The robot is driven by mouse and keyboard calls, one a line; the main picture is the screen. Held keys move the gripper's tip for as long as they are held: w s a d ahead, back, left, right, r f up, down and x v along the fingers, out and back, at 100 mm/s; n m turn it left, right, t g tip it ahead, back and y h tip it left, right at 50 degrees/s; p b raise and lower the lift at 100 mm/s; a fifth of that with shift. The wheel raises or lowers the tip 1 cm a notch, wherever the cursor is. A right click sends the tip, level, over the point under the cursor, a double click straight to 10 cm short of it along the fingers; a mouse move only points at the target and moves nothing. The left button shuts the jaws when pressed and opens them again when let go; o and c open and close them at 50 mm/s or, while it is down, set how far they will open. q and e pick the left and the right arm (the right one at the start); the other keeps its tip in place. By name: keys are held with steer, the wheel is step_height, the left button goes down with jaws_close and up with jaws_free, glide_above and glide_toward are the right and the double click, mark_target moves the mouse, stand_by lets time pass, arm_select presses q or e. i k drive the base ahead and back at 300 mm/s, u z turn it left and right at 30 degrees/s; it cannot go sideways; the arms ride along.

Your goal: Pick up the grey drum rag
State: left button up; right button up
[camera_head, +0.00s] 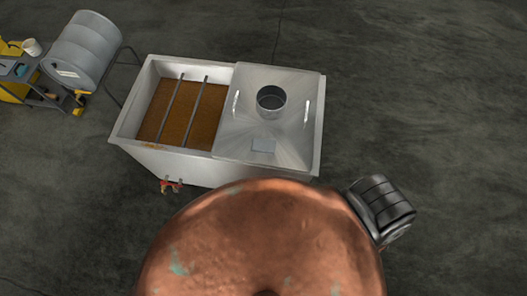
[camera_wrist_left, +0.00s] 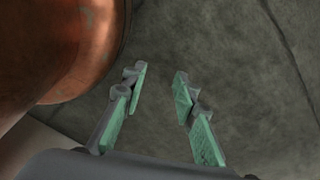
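I cannot make out a grey drum rag in either view. A grey drum (camera_head: 85,48) lies on its side on a stand at the upper left of the head view. My left gripper (camera_wrist_left: 160,72) shows only in the left wrist view. Its two green-padded fingers are apart with nothing between them, over bare dark floor. A copper vessel (camera_wrist_left: 78,45) is close to the left of the fingers there. My right gripper is in neither view.
The copper vessel (camera_head: 265,240) fills the lower middle of the head view, a dark ribbed cylinder (camera_head: 380,206) at its right. Behind stands a metal tank (camera_head: 165,160) with brown contents and a half lid (camera_head: 240,110). A yellow cart (camera_head: 14,91) stands far left. Floor at right is clear.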

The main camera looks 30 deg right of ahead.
mark_target(267, 146)
steer(key=k, duration=0.4)
steer(key=z, duration=0.8)
steer(key=i, duration=0.5)
steer(key=u, duration=0.05)
